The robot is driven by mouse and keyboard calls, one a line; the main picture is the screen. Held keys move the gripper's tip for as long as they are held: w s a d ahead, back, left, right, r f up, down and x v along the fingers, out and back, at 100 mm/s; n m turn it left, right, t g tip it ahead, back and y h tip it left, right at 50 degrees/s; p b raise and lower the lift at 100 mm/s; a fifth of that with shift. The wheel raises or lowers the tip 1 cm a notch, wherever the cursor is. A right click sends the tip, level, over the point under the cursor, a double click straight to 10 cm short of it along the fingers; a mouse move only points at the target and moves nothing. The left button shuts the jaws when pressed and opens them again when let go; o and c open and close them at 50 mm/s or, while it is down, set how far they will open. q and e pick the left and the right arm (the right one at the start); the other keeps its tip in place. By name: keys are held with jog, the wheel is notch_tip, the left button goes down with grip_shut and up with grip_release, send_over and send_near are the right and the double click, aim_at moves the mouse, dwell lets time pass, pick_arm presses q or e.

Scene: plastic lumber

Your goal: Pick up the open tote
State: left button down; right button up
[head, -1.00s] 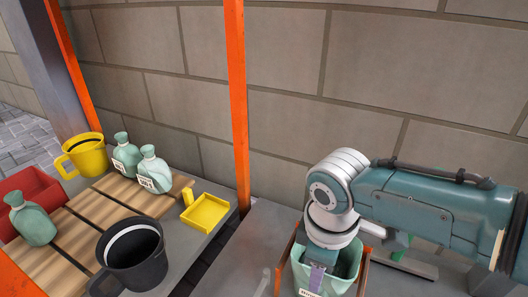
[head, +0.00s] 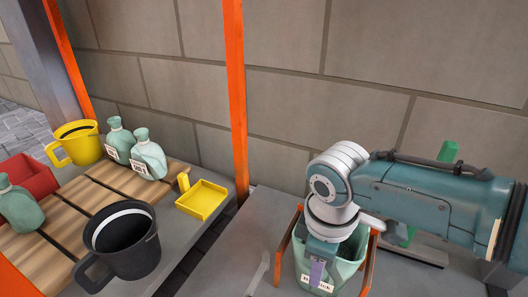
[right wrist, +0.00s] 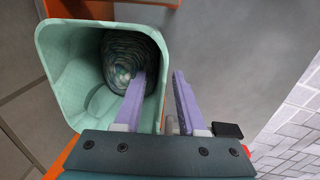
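The open tote is a mint-green bin (head: 346,270) with a white label, at the lower middle right of the head view. Its open top faces the right wrist view (right wrist: 75,75), and a dark green coiled roll (right wrist: 130,60) lies inside. My right gripper (head: 318,268) points down at the tote's near wall. In the right wrist view my right gripper (right wrist: 160,74) has its purple fingers apart, one inside the tote and one outside, with the wall between them. My left gripper is out of view.
Orange bars (head: 287,245) stand close beside the tote. An orange post (head: 237,100) rises left of it. A table on the left holds a black mug (head: 125,250), yellow mug (head: 77,145), yellow tray (head: 202,199), green bottles (head: 148,155) and red bin (head: 32,176).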

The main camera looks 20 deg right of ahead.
jog(key=shift+f, duration=0.15)
dwell(0.3)
grip_shut()
dwell(1.2)
